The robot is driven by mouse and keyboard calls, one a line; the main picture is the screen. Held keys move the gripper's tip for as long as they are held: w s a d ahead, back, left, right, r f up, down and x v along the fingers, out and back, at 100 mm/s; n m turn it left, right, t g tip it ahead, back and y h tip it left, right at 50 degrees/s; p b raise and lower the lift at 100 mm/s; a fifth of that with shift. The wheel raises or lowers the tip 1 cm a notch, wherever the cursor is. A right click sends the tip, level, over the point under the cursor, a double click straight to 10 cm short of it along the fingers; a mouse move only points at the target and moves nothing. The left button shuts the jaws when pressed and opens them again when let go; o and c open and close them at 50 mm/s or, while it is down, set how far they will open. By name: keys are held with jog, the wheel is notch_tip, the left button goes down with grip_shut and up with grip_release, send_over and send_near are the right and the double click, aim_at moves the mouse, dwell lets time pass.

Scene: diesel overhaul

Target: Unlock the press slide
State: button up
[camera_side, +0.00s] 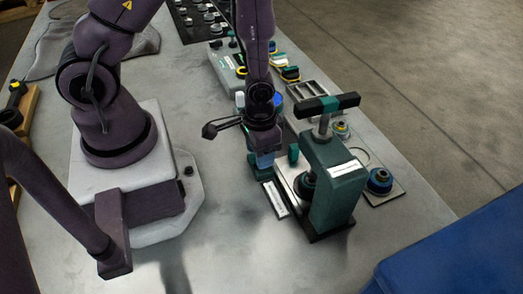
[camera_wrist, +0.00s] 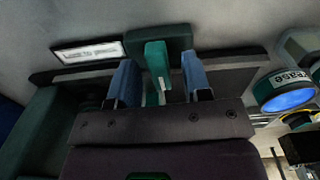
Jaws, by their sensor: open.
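The green press (camera_side: 338,205) stands on the bench, with a black and teal T-handle (camera_side: 328,105) on top. In the wrist view a small upright teal lever (camera_wrist: 157,60) stands in front of a dark green block (camera_wrist: 178,40). My gripper (camera_side: 262,165) is low at the left side of the press. In the wrist view its two blue fingers (camera_wrist: 160,78) are open, one on each side of the teal lever, with visible gaps. A white label plate (camera_side: 275,199) lies beside the press; its text is too blurred to read surely.
A blue-topped round part (camera_side: 379,180) sits on a plate right of the press. A grey slotted tray (camera_side: 313,94) and several small coloured parts lie behind. A jar marked grease (camera_wrist: 286,92) is right of the fingers. The bench front is clear.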

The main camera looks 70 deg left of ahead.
jog(key=shift+c, duration=0.4)
grip_shut()
jog(key=n, duration=0.4)
jog(key=shift+n, duration=0.4)
jog(key=n, duration=0.4)
jog(key=shift+n, duration=0.3)
